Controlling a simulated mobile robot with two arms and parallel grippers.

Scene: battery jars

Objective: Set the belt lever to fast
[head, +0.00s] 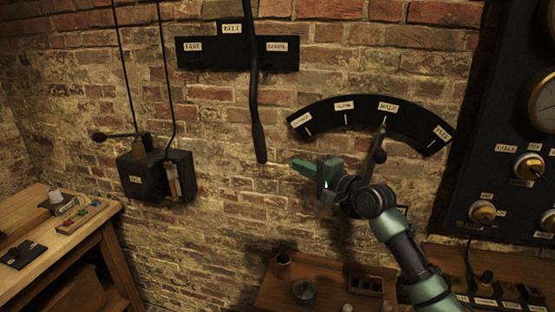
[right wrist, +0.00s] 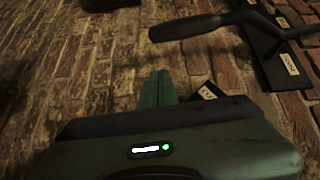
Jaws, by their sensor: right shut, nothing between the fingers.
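The belt lever (head: 258,135) is a long dark bar with a thick grip at its lower end. In the head view it hangs almost straight down from above the picture, in front of a black plate (head: 215,55) labelled FAST at left, BELT at top and LOOSE at right. It crosses the plate just left of the LOOSE label. My right gripper (head: 303,166) is shut and empty, a little right of the grip's lower end. In the right wrist view the shut fingers (right wrist: 157,88) are apart from the lever's grip (right wrist: 185,27). My left gripper is out of view.
Right of the lever, a curved black dial plate (head: 325,115) with its own lever (head: 375,155) is on the brick wall, close to my right arm. A black box (head: 150,178) hangs at left. A gauge panel (head: 500,130) stands at right. Bare wall lies left of the belt lever.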

